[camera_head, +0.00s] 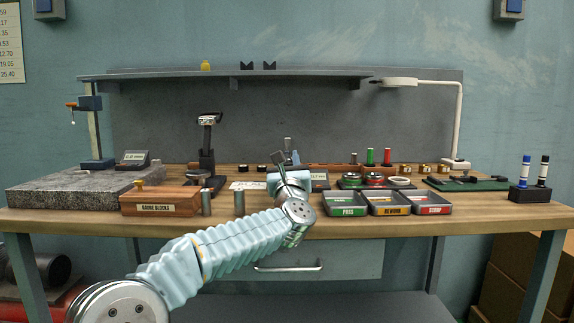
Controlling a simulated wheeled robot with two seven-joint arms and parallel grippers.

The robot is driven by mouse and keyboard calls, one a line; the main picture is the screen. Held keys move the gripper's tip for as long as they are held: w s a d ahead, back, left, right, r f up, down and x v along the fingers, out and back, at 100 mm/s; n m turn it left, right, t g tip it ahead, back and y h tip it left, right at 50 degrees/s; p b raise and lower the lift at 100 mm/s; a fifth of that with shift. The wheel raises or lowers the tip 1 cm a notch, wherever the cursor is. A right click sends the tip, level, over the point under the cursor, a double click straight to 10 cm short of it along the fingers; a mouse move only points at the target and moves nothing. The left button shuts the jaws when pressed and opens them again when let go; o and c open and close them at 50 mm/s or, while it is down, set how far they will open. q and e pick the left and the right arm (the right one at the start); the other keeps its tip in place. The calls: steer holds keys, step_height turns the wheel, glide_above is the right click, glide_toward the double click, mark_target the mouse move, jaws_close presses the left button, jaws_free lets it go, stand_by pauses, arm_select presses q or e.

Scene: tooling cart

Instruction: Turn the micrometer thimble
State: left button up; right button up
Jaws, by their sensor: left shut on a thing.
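My left arm reaches from the lower left to the middle of the bench, and my left gripper (281,162) is at its far end, small in the view. The gripper is shut on a small dark grey part, which looks like the micrometer's thimble. The gripper and wrist hide most of the micrometer, so its frame and scale cannot be made out. A small display (319,180) stands just right of the wrist. My right gripper is not in view.
Left of the wrist are a wooden gauge block box (160,201), a granite plate (62,190) and a dark stand (207,155). Right of it are the green PASS (345,211), yellow REWORK (389,210) and red SCRAP (433,210) trays. A white lamp (459,120) stands behind.

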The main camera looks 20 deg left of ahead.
arm_select(q)
steer(key=m+h+b, duration=0.2)
steer(key=m, duration=0.2)
steer(key=shift+f+m+t, duration=0.15)
steer(key=shift+m+t, duration=0.15)
steer(key=m+h+b, duration=0.1)
steer(key=m+h, duration=0.1)
steer(key=shift+d+m, duration=0.1)
steer(key=shift+m, duration=0.3)
steer(key=m+h, duration=0.1)
steer(key=m, duration=0.2)
steer(key=shift+d+r+m+h, duration=0.1)
steer(key=shift+r+m+h, duration=0.1)
steer(key=shift+m+h, duration=0.2)
steer(key=shift+m+g+h+p, duration=0.4)
steer(key=shift+m+p, duration=0.15)
steer(key=shift+m, duration=0.65)
steer(key=m+h+p, duration=0.1)
steer(key=m+p, duration=0.1)
steer(key=m, duration=0.1)
steer(key=shift+w+d+g, duration=0.1)
steer(key=shift+g, duration=0.2)
steer(key=m+g+h+p, duration=0.1)
steer(key=m+p, duration=0.1)
steer(key=m, duration=0.1)
steer(key=shift+d+f, duration=0.1)
steer(key=shift+f+m+g+p, duration=0.15)
steer(key=shift+m+g+p, duration=0.15)
steer(key=shift+m+p, duration=0.45)
